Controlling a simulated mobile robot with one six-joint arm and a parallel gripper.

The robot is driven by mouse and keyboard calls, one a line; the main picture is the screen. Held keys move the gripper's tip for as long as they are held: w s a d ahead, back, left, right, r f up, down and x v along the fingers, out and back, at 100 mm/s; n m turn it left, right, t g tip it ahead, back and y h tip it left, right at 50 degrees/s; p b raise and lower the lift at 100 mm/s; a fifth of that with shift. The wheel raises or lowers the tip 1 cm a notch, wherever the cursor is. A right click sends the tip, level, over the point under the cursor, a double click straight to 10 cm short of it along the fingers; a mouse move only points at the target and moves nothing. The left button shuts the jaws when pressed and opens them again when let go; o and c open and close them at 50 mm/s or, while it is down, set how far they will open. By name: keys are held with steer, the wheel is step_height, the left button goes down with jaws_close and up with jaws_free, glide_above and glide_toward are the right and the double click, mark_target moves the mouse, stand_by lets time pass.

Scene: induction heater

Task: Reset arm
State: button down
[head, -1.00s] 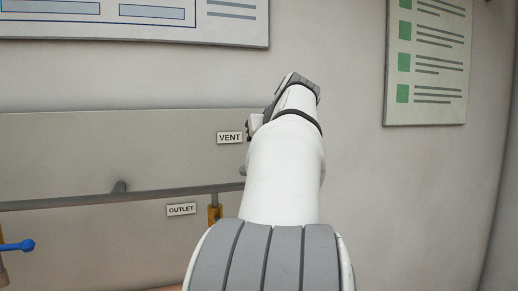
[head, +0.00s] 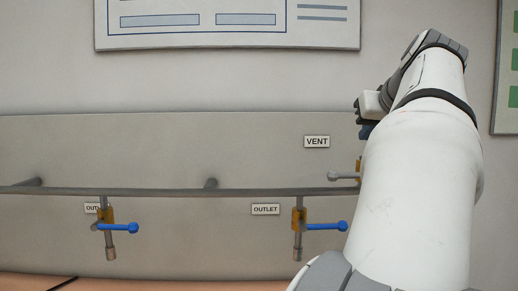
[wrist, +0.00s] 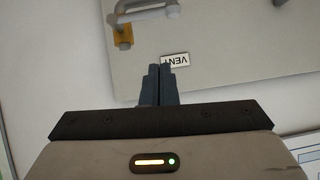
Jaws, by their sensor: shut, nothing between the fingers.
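My gripper (wrist: 160,72) shows in the wrist view with its two dark fingers together and nothing between them. It points toward the grey panel (wrist: 220,35), close below the VENT label (wrist: 175,60) in that view. In the head view my arm rises on the right side. The gripper end (head: 364,130) shows only in part at the left of the wrist, to the right of the VENT label (head: 317,142). I cannot tell how far the fingers are from the panel.
A grey pipe (head: 250,191) runs along the panel. Two valves with blue handles (head: 326,226) (head: 118,228) hang below it, near OUTLET labels (head: 265,209). A grey-handled valve (head: 343,176) sits beside my arm, partly hidden. A poster (head: 230,30) hangs above; the wall between is bare.

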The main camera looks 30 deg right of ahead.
steer(key=w+a+f+n+g+y+p, duration=0.15)
steer(key=w+a+f, duration=0.25)
steer(key=a+f, duration=0.55)
steer(key=w+a+f+n+g+y+p, duration=0.1)
steer(key=w+a+f+g+y+p, duration=0.2)
steer(key=a+f, duration=0.65)
steer(key=s+a+f+n+g+p, duration=0.1)
steer(key=s+a+f, duration=0.4)
steer(key=a+f, duration=0.3)
steer(key=s+a+f+n+g+p, duration=0.1)
steer(key=s+a+f+n+g, duration=0.1)
steer(key=s+a+f, duration=0.4)
step_height(320, 180, down, 3)
steer(key=shift+a+f+p, duration=0.1)
steer(key=shift+a+p, duration=0.3)
steer(key=shift+a, duration=0.5)
steer(key=shift+n, duration=0.25)
